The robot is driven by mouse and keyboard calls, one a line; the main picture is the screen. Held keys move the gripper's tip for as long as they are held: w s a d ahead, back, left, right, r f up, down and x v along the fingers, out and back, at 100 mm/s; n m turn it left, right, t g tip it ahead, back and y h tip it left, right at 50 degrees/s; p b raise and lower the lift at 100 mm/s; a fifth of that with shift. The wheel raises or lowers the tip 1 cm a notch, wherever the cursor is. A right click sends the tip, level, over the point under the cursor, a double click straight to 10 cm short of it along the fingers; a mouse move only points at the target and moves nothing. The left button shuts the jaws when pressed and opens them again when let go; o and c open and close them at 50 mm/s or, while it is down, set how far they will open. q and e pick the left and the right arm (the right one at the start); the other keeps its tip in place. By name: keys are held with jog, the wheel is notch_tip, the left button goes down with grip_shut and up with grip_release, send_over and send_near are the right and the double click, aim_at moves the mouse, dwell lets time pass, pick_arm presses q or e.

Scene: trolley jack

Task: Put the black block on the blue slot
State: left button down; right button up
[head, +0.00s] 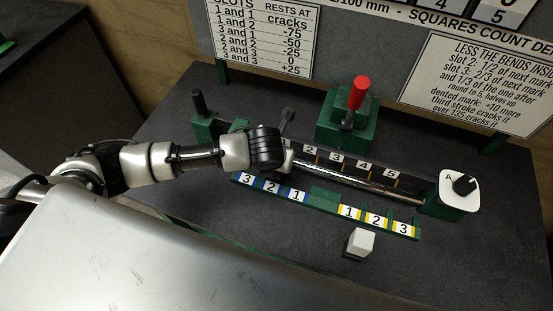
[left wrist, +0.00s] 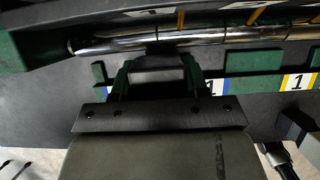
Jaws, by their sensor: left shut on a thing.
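My left gripper (head: 288,161) reaches in from the left over the near side of the jack's long bar. It also shows in the left wrist view (left wrist: 155,75), shut on a dark thing, the black block (left wrist: 155,89), mostly hidden between its fingers. No other black block shows in the head view. The blue slots, marked 3 (head: 245,179), 2 (head: 270,187) and 1 (head: 297,196), lie on the green strip just below the gripper. I cannot tell if the block touches the strip. My right gripper is not in view.
A white block (head: 361,242) stands in front of the yellow slots (head: 376,219). The shiny rod (head: 365,185) runs behind the strip to a white dial box (head: 459,190). A red-handled green block (head: 345,122) stands behind. The bench is clear at front right.

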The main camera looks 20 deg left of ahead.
pick_arm(q)
jog(key=c, duration=0.6)
grip_release()
jog(key=shift+o, duration=0.2)
jog(key=v, duration=1.2)
jog(key=shift+s, duration=0.15)
